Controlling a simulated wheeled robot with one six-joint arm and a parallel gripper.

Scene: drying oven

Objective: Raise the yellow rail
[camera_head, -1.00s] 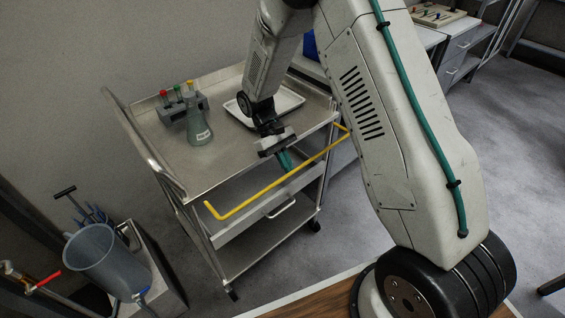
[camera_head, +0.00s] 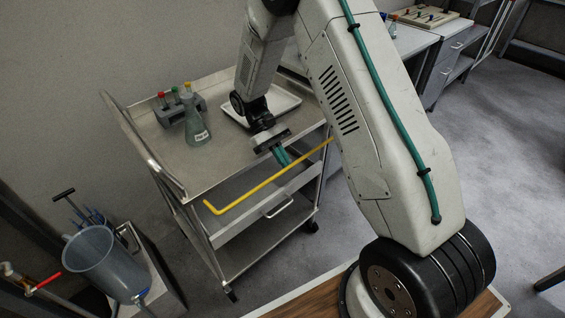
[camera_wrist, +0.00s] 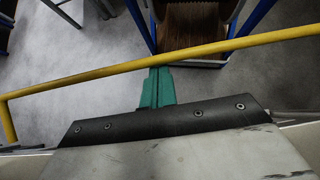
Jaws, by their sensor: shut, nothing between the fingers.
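The yellow rail (camera_head: 262,184) is a bent bar along the front of the metal cart, just below its top shelf. In the head view it slopes up from lower left to right, where my arm hides its far end. In the wrist view the rail (camera_wrist: 75,79) crosses the whole picture and bends down at the left. My gripper (camera_head: 284,160) is over the cart's front edge, its teal fingers shut and empty, pointing down toward the rail. In the wrist view the gripper (camera_wrist: 159,74) has its fingertips at the rail's lower edge; I cannot tell whether they touch it.
The cart's top shelf (camera_head: 222,155) holds a flask (camera_head: 197,130), a rack of capped tubes (camera_head: 167,113) and a white tray (camera_head: 283,104). A grey bucket (camera_head: 98,260) stands at lower left. Open floor lies right of the cart.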

